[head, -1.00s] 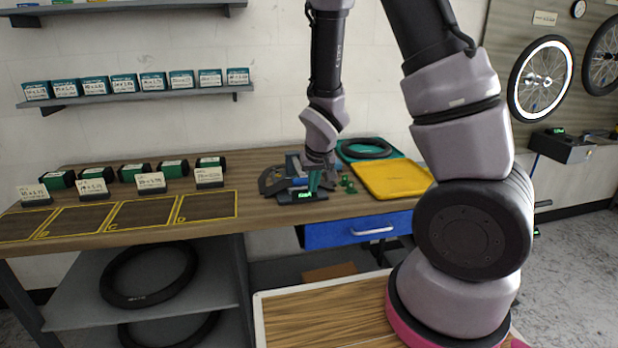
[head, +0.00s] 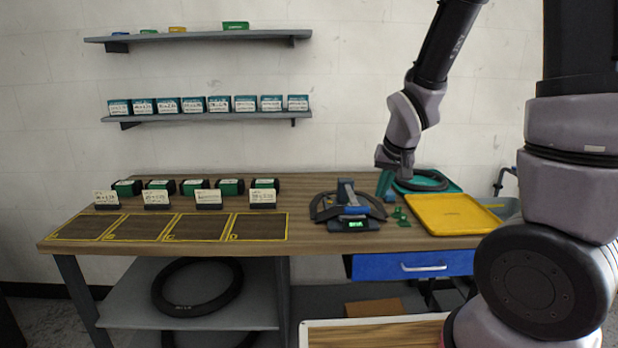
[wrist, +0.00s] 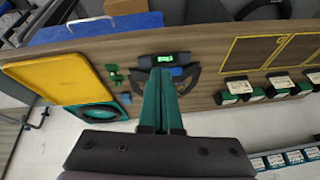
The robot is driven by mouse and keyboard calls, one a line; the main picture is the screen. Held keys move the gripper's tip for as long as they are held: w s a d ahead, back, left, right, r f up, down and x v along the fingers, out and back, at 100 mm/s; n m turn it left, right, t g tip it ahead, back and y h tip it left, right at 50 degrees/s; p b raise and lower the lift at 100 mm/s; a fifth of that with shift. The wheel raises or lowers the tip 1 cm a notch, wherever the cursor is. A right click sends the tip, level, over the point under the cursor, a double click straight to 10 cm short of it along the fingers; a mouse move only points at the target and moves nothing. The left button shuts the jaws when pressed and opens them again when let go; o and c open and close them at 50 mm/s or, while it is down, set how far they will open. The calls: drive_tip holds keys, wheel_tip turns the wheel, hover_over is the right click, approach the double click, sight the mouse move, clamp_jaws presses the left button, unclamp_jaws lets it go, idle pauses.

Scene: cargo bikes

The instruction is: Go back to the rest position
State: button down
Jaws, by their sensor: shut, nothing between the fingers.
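My gripper (head: 383,187) has green fingers and hangs above the wooden workbench (head: 300,238), to the right of a dark device with a lit green display (head: 356,224). In the wrist view the fingers (wrist: 160,75) are together with nothing between them, and their tips overlap the device in the picture. The gripper appears raised clear of the bench.
A yellow tray (head: 450,215), a teal tray (head: 447,188) with a black ring and small green parts (head: 401,217) lie at the right. Marked squares (head: 165,228) and several labelled boxes (head: 230,187) are at the left. Shelves (head: 215,117) hang on the wall.

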drive_tip(key=s+d+r+m+t, duration=0.1)
drive_tip(key=s+d+r, duration=0.1)
drive_tip(key=s+r, duration=0.5)
drive_tip(key=s+d+r+m+t+y, duration=0.1)
drive_tip(key=s+r, duration=0.6)
drive_tip(key=r, duration=0.8)
drive_tip(key=shift+s+d, duration=0.3)
drive_tip(key=shift+d, duration=0.25)
